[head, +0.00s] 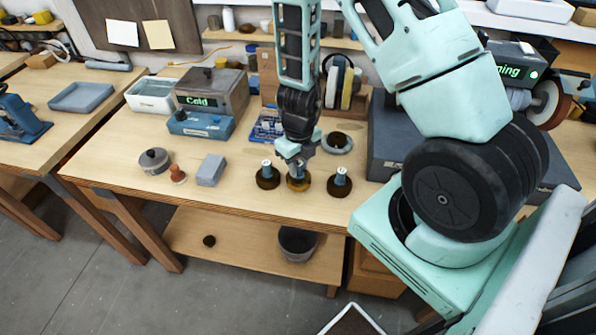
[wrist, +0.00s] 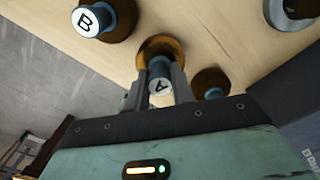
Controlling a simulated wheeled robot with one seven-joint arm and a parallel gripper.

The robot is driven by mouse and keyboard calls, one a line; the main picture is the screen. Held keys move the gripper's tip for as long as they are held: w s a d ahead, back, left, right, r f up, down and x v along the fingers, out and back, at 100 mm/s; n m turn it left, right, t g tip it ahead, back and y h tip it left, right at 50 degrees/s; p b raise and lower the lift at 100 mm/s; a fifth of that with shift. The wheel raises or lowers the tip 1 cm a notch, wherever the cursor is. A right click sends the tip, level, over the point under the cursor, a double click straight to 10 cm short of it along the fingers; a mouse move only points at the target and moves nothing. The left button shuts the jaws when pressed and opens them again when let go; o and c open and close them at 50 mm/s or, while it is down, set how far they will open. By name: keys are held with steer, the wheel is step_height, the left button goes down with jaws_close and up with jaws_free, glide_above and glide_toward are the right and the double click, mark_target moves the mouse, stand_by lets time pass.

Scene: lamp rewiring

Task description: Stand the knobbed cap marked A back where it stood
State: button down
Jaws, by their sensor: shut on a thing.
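The cap marked A has a blue knob with a white top (wrist: 160,87) and an amber-brown round base (wrist: 160,45). My gripper (wrist: 154,92) is shut on its knob, with one finger on each side. In the head view my gripper (head: 294,159) points down over the bench, and the amber base (head: 298,184) shows below it, between two other dark knobbed caps. The cap looks upright; whether its base touches the bench is hard to tell.
Knobbed caps stand close by on the left (head: 268,178) and right (head: 340,184). A grey block (head: 211,170), a small reddish-brown knob (head: 178,174) and a grey lidded pot (head: 154,161) lie further left. A grey ring (head: 337,143) is behind. The bench's front edge is near.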

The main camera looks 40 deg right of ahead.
steer(key=shift+f, duration=0.75)
steer(key=shift+f, duration=0.2)
steer(key=c, duration=1.2)
jaws_free()
steer(key=shift+r, duration=0.1)
